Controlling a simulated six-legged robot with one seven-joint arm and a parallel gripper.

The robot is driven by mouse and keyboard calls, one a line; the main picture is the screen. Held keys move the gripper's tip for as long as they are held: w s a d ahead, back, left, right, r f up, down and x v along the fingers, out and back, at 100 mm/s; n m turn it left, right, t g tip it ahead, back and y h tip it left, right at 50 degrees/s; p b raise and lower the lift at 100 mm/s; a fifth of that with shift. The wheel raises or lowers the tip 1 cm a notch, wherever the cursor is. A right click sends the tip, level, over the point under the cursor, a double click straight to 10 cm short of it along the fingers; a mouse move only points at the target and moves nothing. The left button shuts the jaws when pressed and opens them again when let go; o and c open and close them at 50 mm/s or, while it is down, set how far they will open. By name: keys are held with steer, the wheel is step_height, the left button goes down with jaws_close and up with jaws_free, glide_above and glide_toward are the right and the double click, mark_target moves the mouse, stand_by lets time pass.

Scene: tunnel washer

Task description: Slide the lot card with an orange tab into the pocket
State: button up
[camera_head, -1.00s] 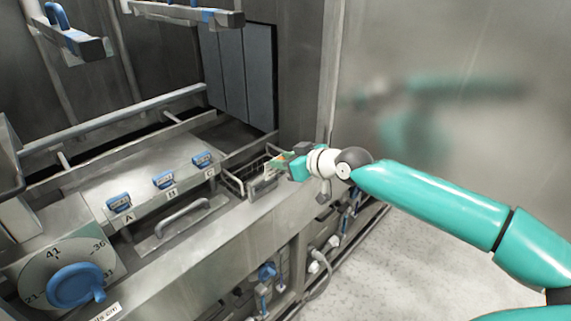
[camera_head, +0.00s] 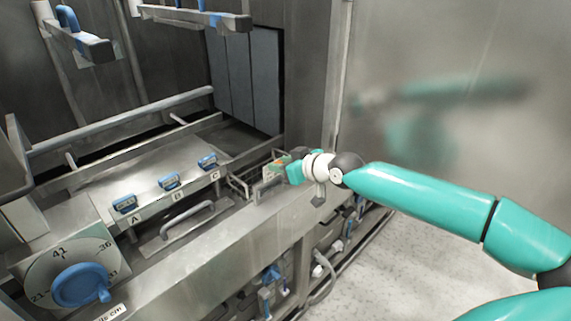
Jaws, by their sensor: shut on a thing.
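My gripper (camera_head: 291,167) is at the right end of the washer's front ledge, shut on the lot card (camera_head: 279,164). The card is small in view, with an orange patch and some green showing beside the jaws. A small wire-framed holder (camera_head: 241,185) stands just left of and below the card. A small upright metal plate (camera_head: 268,188) at its right may be the pocket, but I cannot tell for sure. The card is above this plate; whether they touch is not clear. The jaws partly hide the card.
Blue switches A (camera_head: 124,204), B (camera_head: 169,181) and C (camera_head: 207,161) line the sloped panel. A metal handle (camera_head: 188,220) is below them. A blue dial (camera_head: 82,285) is at lower left. A steel wall (camera_head: 450,100) stands behind my arm.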

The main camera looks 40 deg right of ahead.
mark_target(275, 175)
steer(key=shift+x, duration=1.05)
steer(key=shift+f, duration=1.6)
steer(key=shift+f, duration=0.15)
steer(key=shift+f, duration=0.25)
steer(key=shift+f, duration=0.45)
steer(key=o, duration=1)
steer(key=shift+o, duration=0.2)
steer(key=shift+s, duration=0.15)
